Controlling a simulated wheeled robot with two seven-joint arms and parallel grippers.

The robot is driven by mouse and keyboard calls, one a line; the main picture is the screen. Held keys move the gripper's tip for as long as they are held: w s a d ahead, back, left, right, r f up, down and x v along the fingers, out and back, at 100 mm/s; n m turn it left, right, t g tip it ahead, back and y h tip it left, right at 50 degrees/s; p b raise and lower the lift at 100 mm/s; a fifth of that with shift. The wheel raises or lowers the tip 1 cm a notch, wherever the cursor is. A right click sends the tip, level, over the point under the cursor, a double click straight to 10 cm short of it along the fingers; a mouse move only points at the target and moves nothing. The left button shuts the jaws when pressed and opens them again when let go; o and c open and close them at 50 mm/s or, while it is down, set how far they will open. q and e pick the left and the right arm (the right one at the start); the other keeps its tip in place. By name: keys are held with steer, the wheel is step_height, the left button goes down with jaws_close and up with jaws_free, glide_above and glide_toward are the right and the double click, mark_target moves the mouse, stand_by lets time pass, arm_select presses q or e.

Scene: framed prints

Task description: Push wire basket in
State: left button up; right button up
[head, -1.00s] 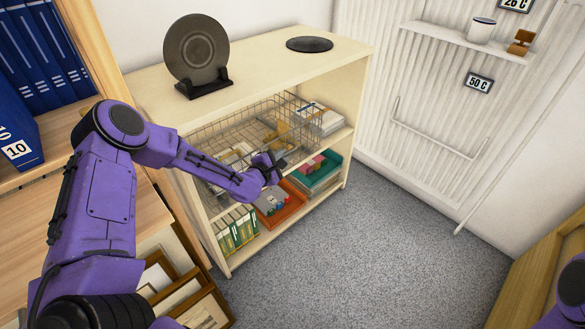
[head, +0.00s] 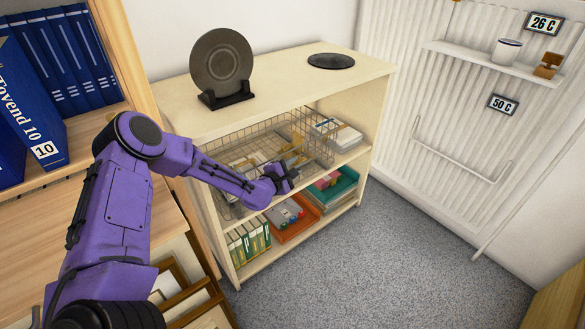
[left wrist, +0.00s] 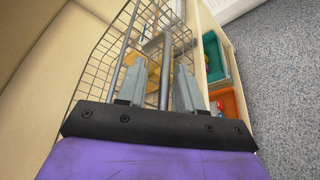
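The wire basket (head: 262,137) is on the upper shelf of a cream shelf unit (head: 372,107), with papers and packets inside. Its mesh also shows in the left wrist view (left wrist: 104,52). My left gripper (head: 286,178) is at the basket's front side, partly hiding it. In the left wrist view the fingers of my left gripper (left wrist: 158,72) are apart, with a grey metal bar seen between them. I cannot tell whether they touch the bar. My right gripper is out of view.
An orange tray (head: 296,229), a teal tray (head: 345,190) and green-and-white binders (head: 249,240) are on the lower shelf. A dark plate on a stand (head: 221,66) and a black disc (head: 331,61) sit on top. Grey carpet (head: 380,265) in front is clear.

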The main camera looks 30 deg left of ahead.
arm_select(q)
steer(key=shift+s+r+p, duration=0.25)
steer(key=shift+s+p, duration=0.15)
steer(key=p+v, duration=0.3)
steer(key=v, duration=0.3)
steer(key=shift+s+a+p, duration=0.15)
steer(key=shift+s+p, duration=0.15)
steer(key=shift+p, duration=0.05)
steer(key=shift+f, duration=0.15)
